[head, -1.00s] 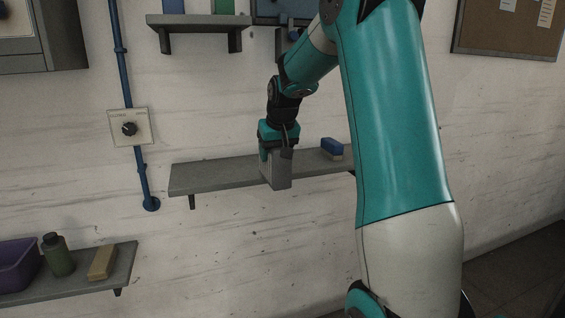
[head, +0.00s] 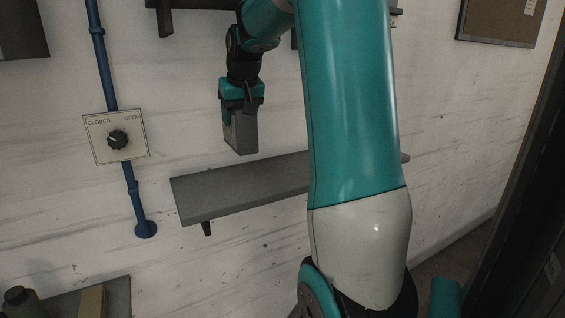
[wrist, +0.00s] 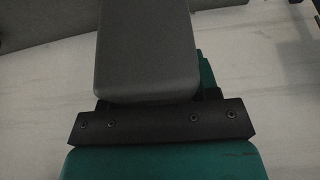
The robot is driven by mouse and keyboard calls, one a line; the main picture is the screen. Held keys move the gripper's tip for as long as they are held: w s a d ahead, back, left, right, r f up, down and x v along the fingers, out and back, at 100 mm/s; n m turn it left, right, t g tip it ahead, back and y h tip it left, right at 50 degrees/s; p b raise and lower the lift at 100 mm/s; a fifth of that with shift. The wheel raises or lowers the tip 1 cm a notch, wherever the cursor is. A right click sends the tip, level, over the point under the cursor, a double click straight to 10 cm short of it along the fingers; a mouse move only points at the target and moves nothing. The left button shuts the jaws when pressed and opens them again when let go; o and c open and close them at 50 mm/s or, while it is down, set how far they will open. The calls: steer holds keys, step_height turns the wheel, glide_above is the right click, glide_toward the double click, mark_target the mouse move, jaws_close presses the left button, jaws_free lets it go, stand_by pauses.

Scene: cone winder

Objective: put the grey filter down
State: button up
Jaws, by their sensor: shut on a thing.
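The grey filter (head: 241,134) is a plain grey block hanging upright below my gripper (head: 240,112), which is shut on it. In the head view it is in the air above the left part of the grey wall shelf (head: 225,193), with wall visible between its lower end and the shelf. In the wrist view the filter (wrist: 147,50) fills the upper middle, in front of the dark gripper bar. The shelf's right part is mostly hidden behind my arm.
The visible left part of the shelf is bare. A dial plate (head: 116,138) marked CLOSED and OPEN and a blue pipe (head: 103,70) are on the wall at left. A lower shelf (head: 118,296) holds a dark bottle (head: 20,302) and a tan block (head: 94,302).

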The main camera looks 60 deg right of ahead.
steer(key=f, duration=0.3)
steer(key=f+p, duration=0.1)
steer(key=f, duration=0.6)
steer(key=shift+w+d+p, duration=0.1)
steer(key=shift+w+p, duration=0.25)
steer(key=shift+w, duration=0.05)
steer(key=shift+f, duration=0.1)
steer(key=o, duration=1)
steer(key=shift+o, duration=0.2)
